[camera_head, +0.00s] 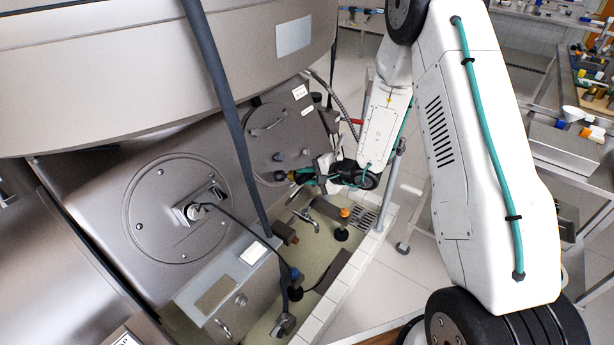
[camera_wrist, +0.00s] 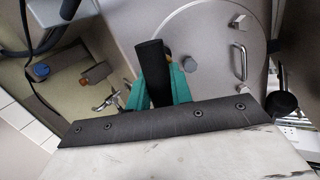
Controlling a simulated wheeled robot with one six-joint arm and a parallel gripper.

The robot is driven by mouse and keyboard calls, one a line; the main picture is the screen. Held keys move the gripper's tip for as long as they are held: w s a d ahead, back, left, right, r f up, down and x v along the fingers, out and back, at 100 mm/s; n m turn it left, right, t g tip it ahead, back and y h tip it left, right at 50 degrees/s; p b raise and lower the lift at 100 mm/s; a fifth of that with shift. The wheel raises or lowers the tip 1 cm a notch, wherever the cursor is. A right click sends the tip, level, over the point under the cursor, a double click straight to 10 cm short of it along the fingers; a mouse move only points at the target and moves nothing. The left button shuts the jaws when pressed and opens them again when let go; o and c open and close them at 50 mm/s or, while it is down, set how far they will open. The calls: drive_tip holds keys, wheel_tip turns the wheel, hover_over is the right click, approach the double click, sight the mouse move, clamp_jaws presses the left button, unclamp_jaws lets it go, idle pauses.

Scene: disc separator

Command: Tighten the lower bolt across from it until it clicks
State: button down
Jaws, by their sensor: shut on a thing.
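My gripper (camera_head: 300,177) has teal fingers and is shut on a dark cylindrical tool (camera_head: 280,176) with a yellowish part. The tool points left, at the lower edge of a round steel cover (camera_head: 262,116). In the wrist view the tool (camera_wrist: 149,62) stands up between the teal fingers (camera_wrist: 160,92), in front of the cover's (camera_wrist: 215,75) left edge.
A bar handle (camera_wrist: 239,60) stands out from the cover. A second round cover (camera_head: 150,215) is at the left. Below is a basin with a tap (camera_head: 305,218), an orange-topped fitting (camera_head: 344,213) and a blue one (camera_head: 295,274). A dark hose (camera_head: 232,120) hangs in front.

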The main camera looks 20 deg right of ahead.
drive_tip(key=m, duration=0.5)
drive_tip(key=shift+w+m+t, duration=0.1)
drive_tip(key=shift+m+t, duration=0.2)
drive_tip(key=shift+m, duration=0.8)
drive_tip(key=m, duration=0.3)
drive_tip(key=shift+w+a+m+t, duration=0.1)
drive_tip(key=shift+m+t, duration=0.2)
drive_tip(key=m, duration=0.3)
drive_tip(key=shift+w+m+t, duration=0.1)
drive_tip(key=shift+m+t, duration=0.2)
